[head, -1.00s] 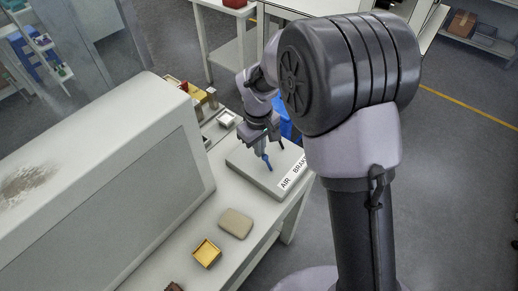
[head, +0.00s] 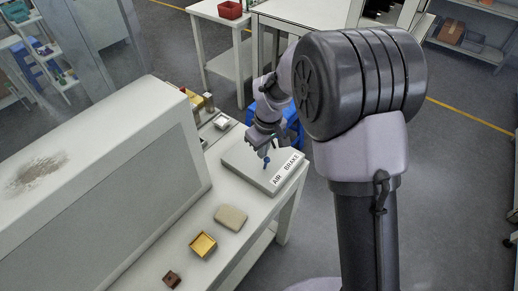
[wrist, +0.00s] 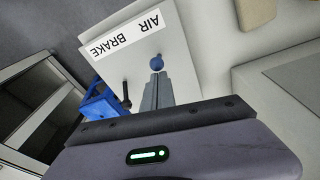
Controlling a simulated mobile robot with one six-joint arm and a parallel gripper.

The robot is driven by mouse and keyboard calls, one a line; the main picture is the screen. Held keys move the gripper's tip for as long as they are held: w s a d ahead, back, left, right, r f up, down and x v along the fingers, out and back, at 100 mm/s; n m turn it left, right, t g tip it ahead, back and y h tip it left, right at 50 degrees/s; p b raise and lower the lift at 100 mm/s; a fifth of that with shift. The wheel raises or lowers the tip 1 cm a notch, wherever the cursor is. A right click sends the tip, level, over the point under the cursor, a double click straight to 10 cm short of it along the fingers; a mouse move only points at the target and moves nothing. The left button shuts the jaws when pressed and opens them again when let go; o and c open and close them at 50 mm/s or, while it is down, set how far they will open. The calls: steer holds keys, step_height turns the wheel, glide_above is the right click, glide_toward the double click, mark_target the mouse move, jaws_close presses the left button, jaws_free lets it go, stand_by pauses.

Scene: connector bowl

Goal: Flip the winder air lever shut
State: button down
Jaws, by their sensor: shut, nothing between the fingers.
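A pale panel box (head: 240,163) labelled AIR BRAKE (head: 287,168) sits on the white bench. A small blue lever (head: 267,162) rises from it near the AIR end of the label; its round blue knob (wrist: 157,62) shows in the wrist view. A black lever (wrist: 126,96) stands beside it, toward the BRAKE end. My gripper (head: 265,150) is over the panel, pointing down. In the wrist view its shut, empty fingers (wrist: 157,77) end right at the blue knob. I cannot tell whether they touch it.
A large grey-white housing (head: 110,190) stands left of the bench strip. A beige block (head: 231,217), a yellow tray (head: 203,244) and a small brown block (head: 172,279) lie nearer on the bench. A blue bin (wrist: 103,104) is beyond the panel.

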steer(key=shift+s+d+r, duration=0.1)
steer(key=shift+s+d, duration=0.2)
steer(key=shift+d, duration=0.15)
steer(key=shift+r+p, duration=0.75)
steer(key=shift+r, duration=0.05)
